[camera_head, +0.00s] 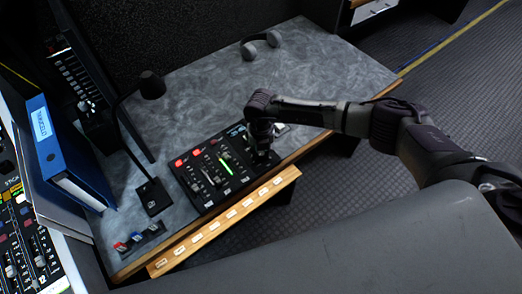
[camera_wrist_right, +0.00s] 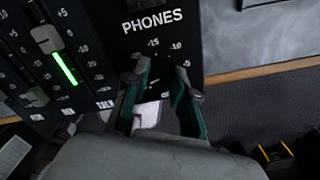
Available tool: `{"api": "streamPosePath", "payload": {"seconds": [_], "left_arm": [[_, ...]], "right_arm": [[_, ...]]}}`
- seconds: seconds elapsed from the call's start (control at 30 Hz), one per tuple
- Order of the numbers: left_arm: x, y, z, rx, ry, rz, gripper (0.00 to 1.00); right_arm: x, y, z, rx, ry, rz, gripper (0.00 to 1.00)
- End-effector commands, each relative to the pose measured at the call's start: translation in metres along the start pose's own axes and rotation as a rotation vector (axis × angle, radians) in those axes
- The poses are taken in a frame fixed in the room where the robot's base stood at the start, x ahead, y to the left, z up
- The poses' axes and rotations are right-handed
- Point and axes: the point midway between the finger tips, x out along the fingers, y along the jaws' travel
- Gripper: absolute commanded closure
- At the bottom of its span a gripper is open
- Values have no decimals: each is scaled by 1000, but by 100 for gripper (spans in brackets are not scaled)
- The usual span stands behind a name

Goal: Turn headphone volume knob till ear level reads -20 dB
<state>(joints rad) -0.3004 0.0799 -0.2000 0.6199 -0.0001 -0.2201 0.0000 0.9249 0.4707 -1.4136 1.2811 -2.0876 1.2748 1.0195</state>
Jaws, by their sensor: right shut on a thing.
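The black audio panel (camera_head: 207,196) lies on the grey desk, with faders and red lit buttons. My right gripper (camera_head: 262,152) reaches down onto its right end. In the right wrist view the gripper (camera_wrist_right: 158,88) is shut on the headphone volume knob (camera_wrist_right: 150,114), below the word PHONES; the fingers hide most of the knob. Scale marks of -15 and -10 show just above it, but the pointer's setting cannot be read. A lit green level bar (camera_wrist_right: 64,68) stands beside a fader to the left; it also shows in the head view (camera_head: 225,167). My left gripper is out of view.
Headphones (camera_head: 261,40) lie at the desk's back edge. A gooseneck microphone (camera_head: 152,86) arches over the desk's left side, near a blue binder (camera_head: 66,150). A wooden strip with labels (camera_head: 225,222) runs along the front. The desk middle is clear.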

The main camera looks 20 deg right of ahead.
Motion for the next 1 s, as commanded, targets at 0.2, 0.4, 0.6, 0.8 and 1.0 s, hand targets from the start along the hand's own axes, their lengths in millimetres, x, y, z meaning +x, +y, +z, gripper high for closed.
{"api": "streamPosePath", "payload": {"seconds": [0.2,0.4,0.6,0.8,1.0], "left_arm": [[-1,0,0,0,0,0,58],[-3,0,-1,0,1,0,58],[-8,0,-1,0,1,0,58],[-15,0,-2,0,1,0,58],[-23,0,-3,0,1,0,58]], "right_arm": [[0,0,0,11,0,0,100],[-1,0,0,78,-1,0,100],[-1,0,0,219,1,1,100],[-2,0,0,404,1,1,100],[-2,0,0,594,1,0,100]]}}
